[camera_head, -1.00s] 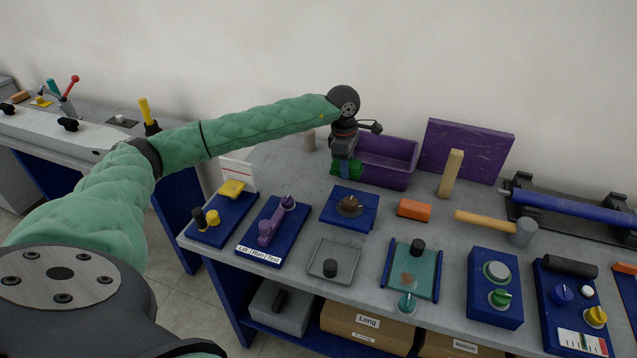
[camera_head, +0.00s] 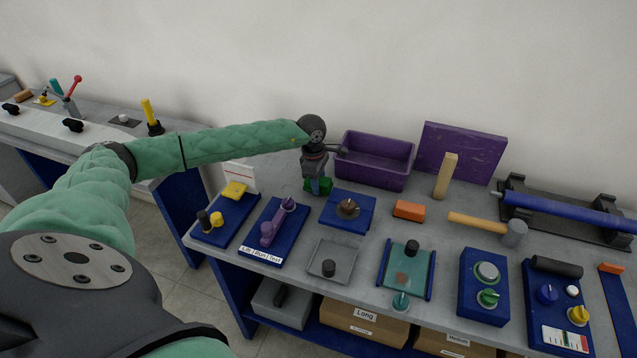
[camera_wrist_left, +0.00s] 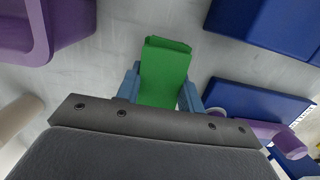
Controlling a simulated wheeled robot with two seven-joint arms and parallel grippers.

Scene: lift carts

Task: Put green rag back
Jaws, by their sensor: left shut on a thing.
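The green rag (camera_head: 318,184) is held between the fingers of my left gripper (camera_head: 317,181), which points down at the back of the bench. In the left wrist view the rag (camera_wrist_left: 165,72) sits between the two blue fingers of the gripper (camera_wrist_left: 161,92). The purple bin (camera_head: 374,161) stands just to the right of the gripper, and its corner shows at the upper left of the wrist view (camera_wrist_left: 42,30). I cannot tell whether the rag touches the bench. My right gripper is not in view.
Blue boards with a purple lever (camera_head: 276,226) and a brown knob (camera_head: 348,207) lie in front of the gripper. An orange block (camera_head: 409,210), an upright wooden block (camera_head: 446,176) and a mallet (camera_head: 487,225) are to the right. A purple panel (camera_head: 459,151) leans behind.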

